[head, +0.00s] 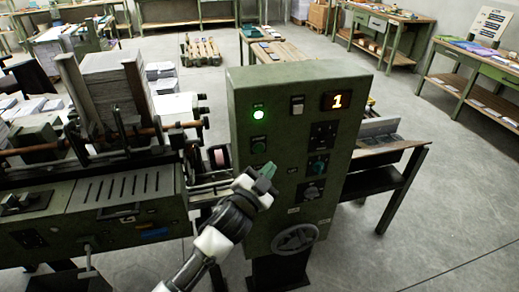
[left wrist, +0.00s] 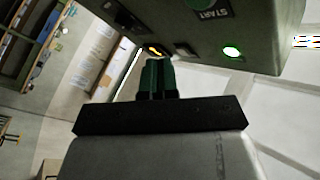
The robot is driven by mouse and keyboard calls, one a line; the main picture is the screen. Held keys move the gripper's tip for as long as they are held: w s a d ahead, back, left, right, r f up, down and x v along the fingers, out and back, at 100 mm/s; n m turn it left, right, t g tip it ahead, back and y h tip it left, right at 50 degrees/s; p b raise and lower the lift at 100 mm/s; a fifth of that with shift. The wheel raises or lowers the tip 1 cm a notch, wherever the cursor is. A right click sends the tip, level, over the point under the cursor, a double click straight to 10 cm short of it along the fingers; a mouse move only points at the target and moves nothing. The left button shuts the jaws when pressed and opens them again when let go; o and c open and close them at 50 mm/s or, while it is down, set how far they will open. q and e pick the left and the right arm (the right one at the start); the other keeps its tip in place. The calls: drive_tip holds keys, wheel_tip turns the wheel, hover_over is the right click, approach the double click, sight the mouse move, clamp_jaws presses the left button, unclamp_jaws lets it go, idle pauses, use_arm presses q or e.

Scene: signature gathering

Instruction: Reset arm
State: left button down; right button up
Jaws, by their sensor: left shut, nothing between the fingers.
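My left gripper (head: 265,177) is in front of the green control panel (head: 290,90), near its lower left side. Its green fingers are shut and empty. In the left wrist view the shut fingers (left wrist: 158,75) point toward the panel (left wrist: 265,25), whose START label (left wrist: 212,14) and lit green lamp (left wrist: 231,51) show there. In the head view the green lamp (head: 259,114) is lit and an orange display (head: 337,101) reads 1. I cannot tell whether the fingertips touch the panel. My right gripper is not in view.
A gathering machine (head: 110,200) with a paper stack (head: 115,90) stands left of the panel. A dark side table (head: 385,170) stands to its right. Workbenches (head: 475,75) line the back right. The grey floor (head: 450,215) at right is clear.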

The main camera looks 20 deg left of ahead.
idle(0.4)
use_arm(q)
drive_tip(key=s+a+f+n+g+y+b, duration=0.1)
drive_tip(key=s+f+g, duration=0.15)
drive_tip(key=f, duration=0.95)
drive_tip(key=s+a+f+n+g+y+b, duration=0.1)
drive_tip(key=a+f+g, duration=0.15)
drive_tip(key=f, duration=0.95)
drive_tip(key=s+a+f+n+g+y, duration=0.1)
drive_tip(key=s+f+g, duration=0.1)
drive_tip(key=s+f, duration=0.45)
drive_tip(key=s+f+n+g, duration=0.1)
drive_tip(key=s+f+g, duration=0.15)
drive_tip(key=f, duration=0.75)
drive_tip(key=s+a+f+n+g+b, duration=0.1)
drive_tip(key=s+f+g, duration=0.2)
drive_tip(key=s+f, duration=0.4)
drive_tip(key=s+f+n+g+b, duration=0.1)
drive_tip(key=s+f, duration=0.5)
drive_tip(key=s, duration=1.1)
drive_tip(key=s+a+f+n+g+b, duration=0.1)
drive_tip(key=s+f+g, duration=0.3)
drive_tip(key=s, duration=0.9)
wheel_tip(320, 180, down, 4)
drive_tip(key=shift+a+r+g+y, duration=0.15)
drive_tip(key=shift+a+g+y, duration=0.2)
drive_tip(key=shift+y, duration=0.05)
